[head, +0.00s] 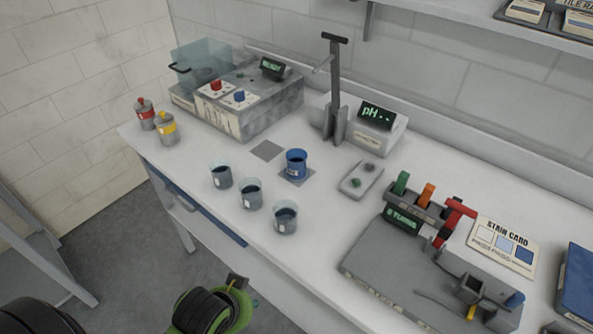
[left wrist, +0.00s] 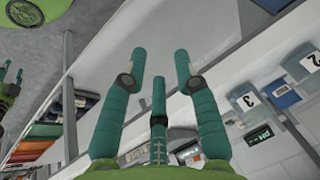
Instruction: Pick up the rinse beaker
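A blue beaker (head: 297,163) with small white lettering stands upright on a grey square pad (head: 288,178) on the bench. The lettering is too small to read, so I cannot confirm that it is the rinse beaker. Three clear beakers with dark liquid stand in a slanting row in front: left (head: 222,174), middle (head: 250,194) and right (head: 285,217). In the left wrist view my left gripper (left wrist: 160,65) has its teal fingers spread, with nothing between them. Teal finger-like parts at that view's left edge seem to be my right gripper (left wrist: 12,76), cut off.
A grey washer unit (head: 240,110) with a clear tank is at the back left. Red-capped (head: 145,115) and yellow-capped (head: 166,129) bottles stand left. A pH meter (head: 376,130), small tray (head: 362,180) and grey rig (head: 400,265) are right. An empty pad (head: 267,150) lies behind the beakers.

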